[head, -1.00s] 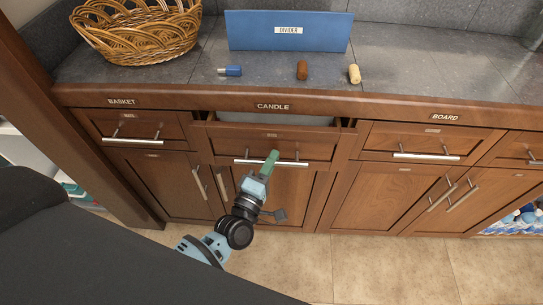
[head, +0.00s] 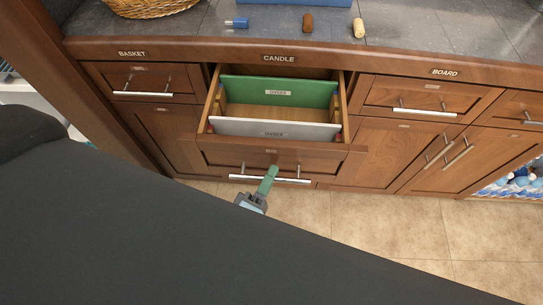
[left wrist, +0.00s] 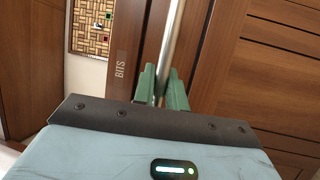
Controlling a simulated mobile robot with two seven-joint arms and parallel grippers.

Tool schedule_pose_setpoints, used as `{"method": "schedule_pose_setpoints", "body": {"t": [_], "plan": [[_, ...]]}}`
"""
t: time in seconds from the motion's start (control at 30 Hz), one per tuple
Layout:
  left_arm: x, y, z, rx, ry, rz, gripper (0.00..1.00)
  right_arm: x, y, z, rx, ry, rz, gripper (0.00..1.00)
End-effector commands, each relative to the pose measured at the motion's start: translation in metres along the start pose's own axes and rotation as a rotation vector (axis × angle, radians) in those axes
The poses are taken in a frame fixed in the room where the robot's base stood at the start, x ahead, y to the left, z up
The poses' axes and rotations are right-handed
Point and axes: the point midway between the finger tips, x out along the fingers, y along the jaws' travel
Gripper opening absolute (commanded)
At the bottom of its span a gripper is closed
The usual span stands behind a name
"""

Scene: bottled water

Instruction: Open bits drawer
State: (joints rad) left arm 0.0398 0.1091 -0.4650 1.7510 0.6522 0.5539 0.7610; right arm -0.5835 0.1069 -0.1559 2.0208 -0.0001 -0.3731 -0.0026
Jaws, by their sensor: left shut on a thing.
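The bits drawer (head: 222,155) is the middle drawer under the CANDLE label, and it stands well out from the cabinet. Its label BITS (left wrist: 121,65) reads in the left wrist view. A green divider (head: 250,91) and a pale divider (head: 240,127) stand upright inside, with a bare wooden floor between them. Its silver bar handle (head: 292,180) runs across the front. It also shows in the left wrist view (left wrist: 175,35). My left gripper (head: 270,176), with green fingers, is shut on this handle. My right gripper is not in view.
Closed drawers flank it at the left (head: 130,82) and right (head: 430,98). Tiled floor (head: 370,225) lies clear in front. My dark body covers the lower left.

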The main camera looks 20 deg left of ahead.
Motion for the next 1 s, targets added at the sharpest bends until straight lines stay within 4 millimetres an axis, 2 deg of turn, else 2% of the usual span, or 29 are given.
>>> {"method": "schedule_pose_setpoints", "body": {"t": [0.2,0.4,0.93,0.97,1.0], "plan": [[-0.026,0.005,0.011,0.001,-0.001,-0.002,0.0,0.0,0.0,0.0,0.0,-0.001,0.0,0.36],[-0.039,0.008,0.016,0.001,0.001,0.0,0.0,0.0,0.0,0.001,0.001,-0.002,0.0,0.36],[-0.044,0.009,0.018,0.001,0.0,0.0,0.0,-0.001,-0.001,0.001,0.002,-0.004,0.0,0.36],[-0.044,0.009,0.018,0.001,0.0,0.0,0.16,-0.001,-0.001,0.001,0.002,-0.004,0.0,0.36],[-0.044,0.009,0.018,0.001,0.0,0.0,0.21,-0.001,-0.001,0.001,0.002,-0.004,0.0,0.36]]}}
